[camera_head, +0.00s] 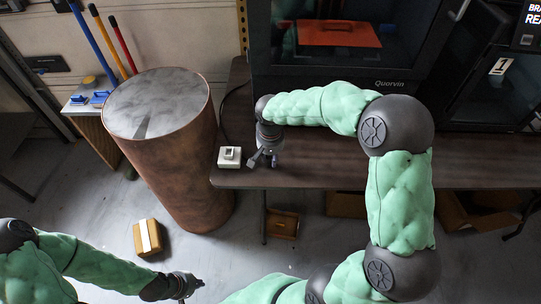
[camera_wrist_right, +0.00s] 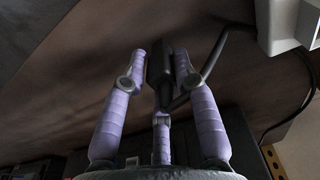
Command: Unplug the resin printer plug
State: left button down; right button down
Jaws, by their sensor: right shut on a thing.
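The plug is a black body (camera_wrist_right: 158,72) with a dark cable, between the purple fingers of my right gripper in the right wrist view. My right gripper (camera_head: 264,158) is shut on it, low over the left end of the dark table. A small white box (camera_head: 229,157), which looks like an outlet, sits at the table's left corner; part of it shows in the right wrist view (camera_wrist_right: 283,22). The plug is apart from this box. In the head view the plug is too small to make out. My left gripper (camera_head: 190,285) is empty over the floor; its fingers are unclear.
A large dark printer (camera_head: 340,62) stands at the back of the table (camera_head: 310,178), with another dark machine (camera_head: 498,82) to its right. A copper-coloured drum (camera_head: 180,175) stands left of the table. A cardboard box (camera_head: 148,238) lies on the floor.

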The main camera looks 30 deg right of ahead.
aim_at(270, 158)
jog(key=shift+f, duration=0.1)
jog(key=c, duration=0.9)
grip_release()
notch_tip(270, 158, up, 12)
jog(key=shift+s+a, duration=0.3)
jog(key=shift+s, duration=0.15)
